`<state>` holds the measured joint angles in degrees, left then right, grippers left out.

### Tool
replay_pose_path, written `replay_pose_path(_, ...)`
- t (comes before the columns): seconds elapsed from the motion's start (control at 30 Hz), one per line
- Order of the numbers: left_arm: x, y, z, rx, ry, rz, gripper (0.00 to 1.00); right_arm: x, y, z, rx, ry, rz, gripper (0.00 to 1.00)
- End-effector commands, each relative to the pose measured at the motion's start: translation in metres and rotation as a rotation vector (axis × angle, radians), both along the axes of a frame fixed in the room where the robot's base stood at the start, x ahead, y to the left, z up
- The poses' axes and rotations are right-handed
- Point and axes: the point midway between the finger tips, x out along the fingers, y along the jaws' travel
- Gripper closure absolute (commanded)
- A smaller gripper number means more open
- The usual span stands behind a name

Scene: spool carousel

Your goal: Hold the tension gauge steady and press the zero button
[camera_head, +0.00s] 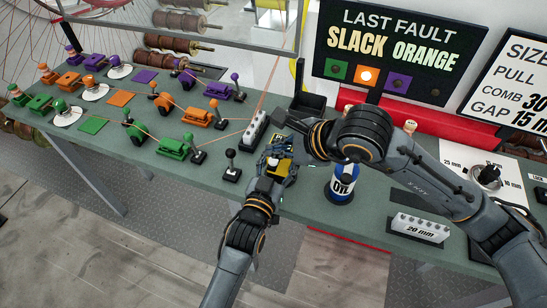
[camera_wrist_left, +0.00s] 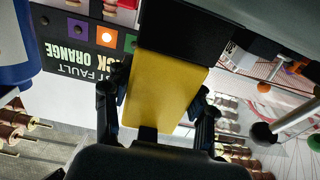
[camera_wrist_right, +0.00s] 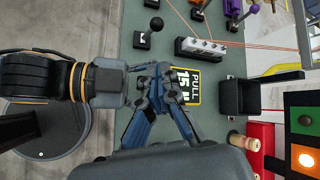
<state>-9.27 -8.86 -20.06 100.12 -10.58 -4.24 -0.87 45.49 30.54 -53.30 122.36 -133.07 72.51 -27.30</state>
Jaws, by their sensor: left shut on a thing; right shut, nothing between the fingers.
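The tension gauge (camera_head: 279,167) is a yellow block in the head view. My left gripper (camera_head: 273,172) is shut on it and holds it above the front of the bench. In the left wrist view, the gauge's plain yellow side (camera_wrist_left: 165,90) fills the space between the fingers. My right gripper (camera_head: 285,148) is shut and empty, close to the gauge. In the right wrist view, its fingers (camera_wrist_right: 163,78) overlap the left gripper, so I cannot tell whether they touch the gauge. The zero button is not clearly visible. A yellow-edged panel (camera_wrist_right: 187,86) reads PULL 15.
A blue and white oil can (camera_head: 342,184) stands right of the gauge. A black-knobbed lever (camera_head: 231,168) and a white pegged block (camera_head: 255,127) are to the left. A black bin (camera_head: 311,101) is behind. A 20 mm block (camera_head: 418,230) sits at the front right.

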Motion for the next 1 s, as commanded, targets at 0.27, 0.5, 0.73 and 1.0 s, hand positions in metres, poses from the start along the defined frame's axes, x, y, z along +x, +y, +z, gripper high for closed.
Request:
replay_pose_path(0.27,0.0002,0.0002,0.0002,0.0,0.0,0.0,0.87,0.0,0.0002,0.0002,0.0,0.0,0.0,1.0)
replay_pose_path(0.5,0.0002,0.0002,0.0002,0.0,0.0,0.0,0.87,-0.0001,0.0001,-0.0001,0.0,0.0,0.0,1.0)
replay_pose_path(0.73,0.0002,0.0002,0.0002,0.0,0.0,0.0,0.87,-0.0003,0.0002,-0.0066,0.001,0.001,0.001,1.0)
replay_pose_path(1.0,0.0002,0.0002,0.0002,0.0,-0.001,0.0,0.87,-0.0001,0.0002,-0.0084,0.0,0.0,0.0,1.0)
